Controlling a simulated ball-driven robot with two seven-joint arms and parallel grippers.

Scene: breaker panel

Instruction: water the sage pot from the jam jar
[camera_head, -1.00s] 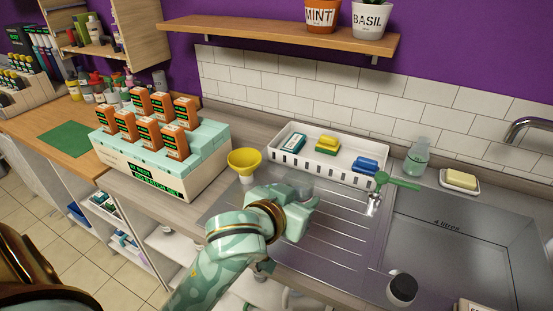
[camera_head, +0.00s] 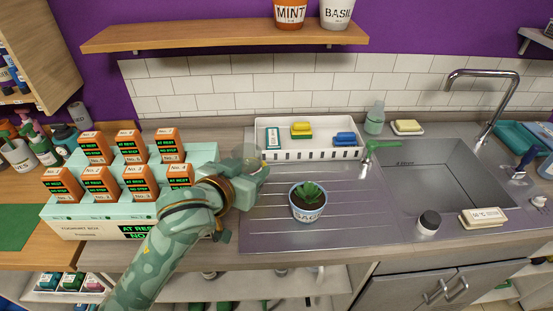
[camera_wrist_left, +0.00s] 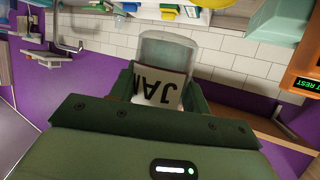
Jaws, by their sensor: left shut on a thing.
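The sage pot (camera_head: 308,207) is a pale pot lettered SAGE, with dark soil and a green rosette plant. It stands upright on the ribbed draining board (camera_head: 265,232) left of the sink. My left gripper (camera_head: 258,170) is up and to the left of the pot, apart from it. In the head view the jar (camera_head: 248,157) is partly hidden by the gripper. Its contents cannot be told. My right gripper is out of view.
A white tray (camera_head: 295,155) with sponges stands behind the pot. A green-handled thing (camera_head: 380,146) is at the sink (camera_head: 435,185). A stepped stand of orange boxes (camera_head: 75,212) is left of my arm. A wooden shelf (camera_head: 220,32) with the mint and basil pots hangs above.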

